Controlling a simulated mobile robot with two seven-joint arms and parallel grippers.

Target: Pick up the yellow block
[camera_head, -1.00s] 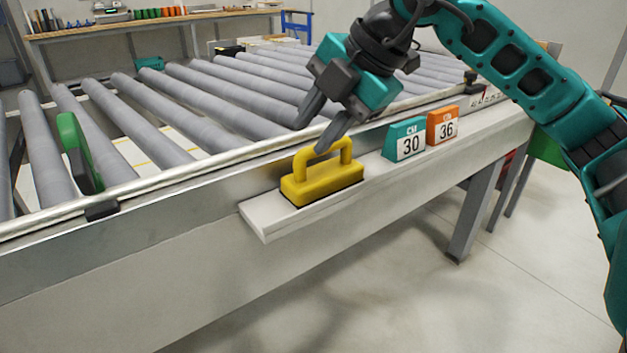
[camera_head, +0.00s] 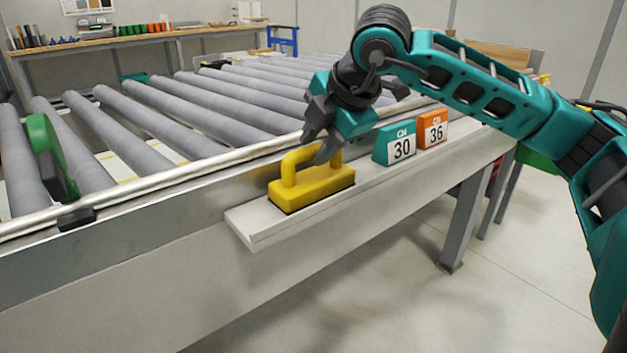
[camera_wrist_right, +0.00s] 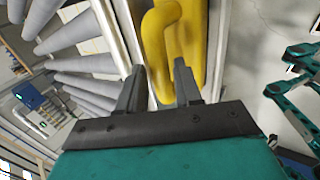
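The yellow block (camera_head: 312,190) with its raised loop handle sits on the left end of the pale ledge along the conveyor's side. My right gripper (camera_head: 319,150) is down at the handle, with its fingers apart. In the right wrist view the yellow block (camera_wrist_right: 190,40) lies ahead of the open right gripper (camera_wrist_right: 159,78), and the handle runs up between the finger lines. I cannot tell whether a finger touches the handle. The right hand covers part of the handle in the head view. My left gripper does not show in the head view.
The roller conveyor (camera_head: 160,125) lies behind. A green upright piece (camera_head: 52,158) stands at its left. The floor in front is clear.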

